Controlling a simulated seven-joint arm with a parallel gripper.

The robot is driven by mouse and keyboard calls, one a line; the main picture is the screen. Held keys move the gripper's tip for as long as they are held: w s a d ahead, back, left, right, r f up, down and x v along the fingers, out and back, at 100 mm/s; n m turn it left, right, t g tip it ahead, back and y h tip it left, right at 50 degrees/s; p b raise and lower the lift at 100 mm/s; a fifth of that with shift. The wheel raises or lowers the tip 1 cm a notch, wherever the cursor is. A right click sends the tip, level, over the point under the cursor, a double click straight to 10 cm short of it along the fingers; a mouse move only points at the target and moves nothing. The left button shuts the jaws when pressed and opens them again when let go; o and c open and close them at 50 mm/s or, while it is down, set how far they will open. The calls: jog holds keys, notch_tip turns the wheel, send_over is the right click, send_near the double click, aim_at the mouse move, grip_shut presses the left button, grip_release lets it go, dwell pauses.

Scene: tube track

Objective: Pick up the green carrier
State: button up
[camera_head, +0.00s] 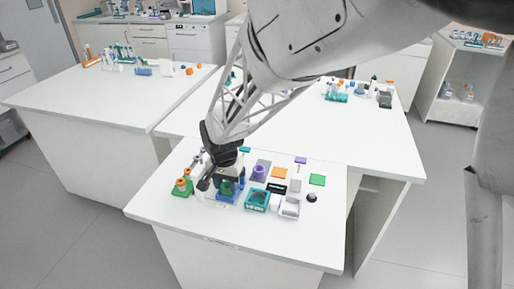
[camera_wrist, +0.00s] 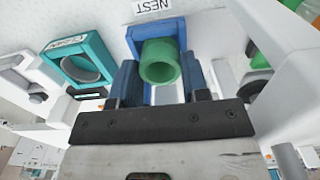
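The green carrier (camera_wrist: 160,62) is a hollow green cylinder seated upright in a blue holder (camera_wrist: 152,30), beside a label reading NEST. In the head view the green carrier (camera_head: 227,187) shows low on the blue holder (camera_head: 231,196), partly hidden under my gripper (camera_head: 228,178). In the wrist view my gripper (camera_wrist: 160,84) has its two blue-padded fingers apart, one on each side of the carrier. I see no clear contact, though the gaps are narrow.
A teal open-topped box (camera_head: 257,200) and a pale grey tray (camera_head: 289,207) stand close to the right. A purple piece (camera_head: 260,171) is behind them. A green stand with orange-topped pieces (camera_head: 182,187) is at left. The table's front strip is clear.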

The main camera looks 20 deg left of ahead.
jog(key=shift+c, duration=0.5)
jog(key=shift+r, duration=0.2)
jog(key=shift+r, duration=2.6)
jog(key=shift+d, duration=0.1)
